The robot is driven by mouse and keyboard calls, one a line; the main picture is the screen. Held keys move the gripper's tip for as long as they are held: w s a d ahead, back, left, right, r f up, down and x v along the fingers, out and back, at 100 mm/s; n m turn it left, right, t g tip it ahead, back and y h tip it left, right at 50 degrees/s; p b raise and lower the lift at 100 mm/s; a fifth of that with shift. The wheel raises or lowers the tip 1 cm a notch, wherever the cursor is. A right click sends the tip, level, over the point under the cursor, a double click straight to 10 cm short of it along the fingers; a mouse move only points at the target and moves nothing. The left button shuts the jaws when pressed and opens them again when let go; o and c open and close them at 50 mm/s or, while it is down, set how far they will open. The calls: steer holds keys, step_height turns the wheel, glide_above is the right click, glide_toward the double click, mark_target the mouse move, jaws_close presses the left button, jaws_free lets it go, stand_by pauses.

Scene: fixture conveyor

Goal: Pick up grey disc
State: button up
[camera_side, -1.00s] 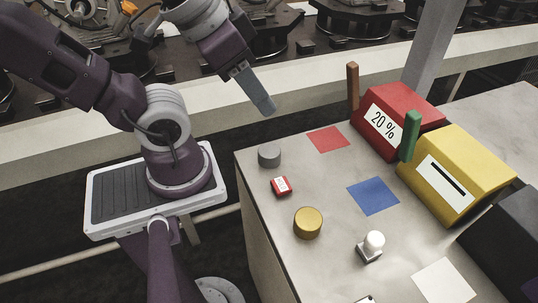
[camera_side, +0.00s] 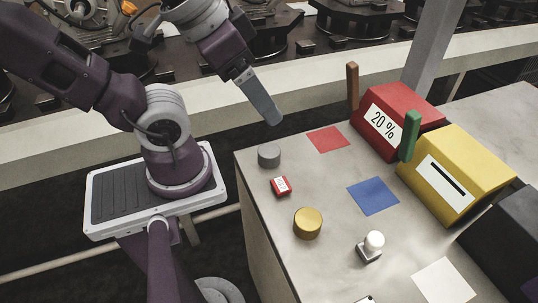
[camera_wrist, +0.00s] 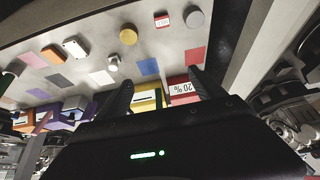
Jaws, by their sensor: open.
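The grey disc (camera_side: 269,155) is a short grey cylinder lying flat near the table's back left corner. In the wrist view the grey disc (camera_wrist: 194,18) is near the top, right of centre. My gripper (camera_side: 272,118) is above and behind the disc in the side view, apart from it, pointing down and to the right. In the wrist view my gripper's two fingers (camera_wrist: 158,90) stand apart with nothing between them. The side view shows the fingers edge-on.
A small red block (camera_side: 281,186) and a yellow cylinder (camera_side: 308,223) lie near the disc. Red (camera_side: 328,139) and blue (camera_side: 373,196) squares mark the table. Red (camera_side: 405,111) and yellow (camera_side: 472,170) boxes stand at the right. A white knob (camera_side: 373,242) stands in front.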

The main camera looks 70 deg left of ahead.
mark_target(271, 152)
steer(key=w+a+f+m+g+y, duration=0.2)
steer(key=f+m+y, duration=0.2)
steer(key=f+m, duration=0.2)
steer(key=w+a+f+m+g+y, duration=0.1)
steer(key=f+m+y, duration=0.4)
steer(key=f, duration=0.5)
steer(key=w+a+f+m+g+y, duration=0.2)
steer(key=w+a+f+m+y, duration=0.1)
steer(key=f+m, duration=0.4)
steer(key=shift+w+a+f+g+y, duration=0.15)
steer(key=shift+w+f+g+y, duration=0.15)
steer(key=shift+w+f+y, duration=0.35)
steer(key=x, duration=0.7)
steer(key=shift+f, duration=0.15)
jaws_close()
